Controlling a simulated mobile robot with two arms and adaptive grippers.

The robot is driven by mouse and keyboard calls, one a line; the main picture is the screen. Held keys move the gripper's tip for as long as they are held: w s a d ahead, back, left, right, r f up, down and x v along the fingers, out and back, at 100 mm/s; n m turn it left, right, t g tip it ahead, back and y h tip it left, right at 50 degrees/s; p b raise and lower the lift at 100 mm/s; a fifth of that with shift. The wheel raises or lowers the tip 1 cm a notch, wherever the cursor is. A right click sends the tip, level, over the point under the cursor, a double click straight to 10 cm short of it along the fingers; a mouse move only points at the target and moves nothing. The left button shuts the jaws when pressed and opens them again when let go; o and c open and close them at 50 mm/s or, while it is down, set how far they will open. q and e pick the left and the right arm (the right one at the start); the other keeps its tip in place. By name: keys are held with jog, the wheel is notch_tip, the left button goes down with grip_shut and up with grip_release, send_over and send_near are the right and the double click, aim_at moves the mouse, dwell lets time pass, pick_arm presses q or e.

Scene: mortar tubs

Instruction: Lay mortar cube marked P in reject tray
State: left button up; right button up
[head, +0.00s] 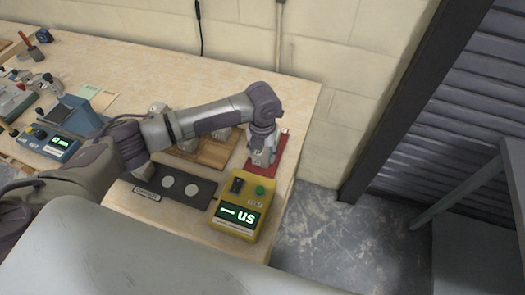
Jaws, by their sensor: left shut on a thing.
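The red tray (281,149), which I take for the reject tray, lies near the right end of the bench. My left gripper (262,156) points down over this tray, its arm reaching in from the left. It is shut on a small grey thing that looks like a mortar cube. The gripper mostly hides it, and no letter P can be read. I cannot tell whether the cube touches the tray. A wooden board (213,153) with grey cubes lies left of the tray, partly hidden by my arm. My right gripper is not in view.
A yellow tester (238,205) with a lit display stands in front of the red tray. A dark mat (195,205) with two pale discs lies left of it. A blue instrument (50,143) and tools stand at the left. The wall is close behind; the bench edge is at right.

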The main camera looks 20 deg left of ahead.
pick_arm(q)
jog(key=shift+f, duration=0.35)
jog(key=shift+f, duration=0.1)
jog(key=o, duration=1.3)
jog(key=shift+o, duration=0.4)
